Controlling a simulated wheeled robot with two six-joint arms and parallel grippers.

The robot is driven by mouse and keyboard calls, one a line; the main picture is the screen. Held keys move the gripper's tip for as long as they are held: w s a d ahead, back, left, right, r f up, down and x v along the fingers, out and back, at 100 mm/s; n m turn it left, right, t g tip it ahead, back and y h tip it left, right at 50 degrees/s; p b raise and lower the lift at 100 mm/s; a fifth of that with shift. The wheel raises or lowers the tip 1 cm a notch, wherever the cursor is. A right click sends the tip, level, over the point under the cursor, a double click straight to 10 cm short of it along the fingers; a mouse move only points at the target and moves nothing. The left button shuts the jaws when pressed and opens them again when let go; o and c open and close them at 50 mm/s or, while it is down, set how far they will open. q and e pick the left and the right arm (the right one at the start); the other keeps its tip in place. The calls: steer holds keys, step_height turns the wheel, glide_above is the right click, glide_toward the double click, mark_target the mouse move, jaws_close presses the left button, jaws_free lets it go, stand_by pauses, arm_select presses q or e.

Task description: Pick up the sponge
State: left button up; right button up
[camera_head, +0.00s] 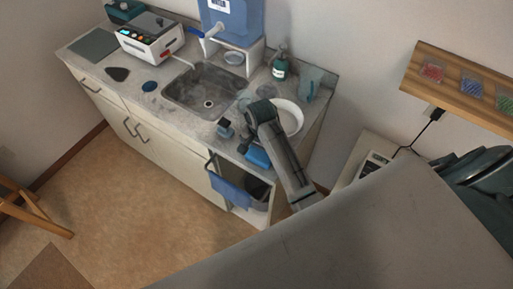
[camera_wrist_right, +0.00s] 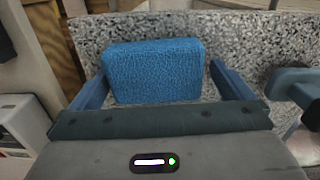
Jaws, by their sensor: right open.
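The blue sponge (camera_wrist_right: 154,70) is a textured block on the speckled counter. In the right wrist view it sits between the two blue fingers of my right gripper (camera_wrist_right: 159,82). The fingers are spread, with a narrow gap seen on each side of the sponge. In the head view the sponge (camera_head: 258,157) shows as a blue patch near the counter's front edge, partly hidden by my right arm.
A sink (camera_head: 207,88) is left of the arm and a white plate (camera_head: 290,117) lies just behind it. A soap bottle (camera_head: 280,68) stands at the back. A blue cloth (camera_head: 231,190) hangs at the cabinet front. A small dark blue item (camera_head: 225,128) is left of the sponge.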

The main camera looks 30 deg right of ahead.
steer(key=shift+f, duration=0.1)
steer(key=shift+s, duration=0.2)
steer(key=shift+s+a+r, duration=0.1)
steer(key=shift+s+r, duration=0.15)
steer(key=shift+r, duration=0.05)
steer(key=shift+c, duration=0.2)
steer(key=shift+s, duration=0.1)
steer(key=c, duration=0.8)
arm_select(q)
steer(key=shift+w, duration=0.5)
steer(key=shift+f, duration=0.1)
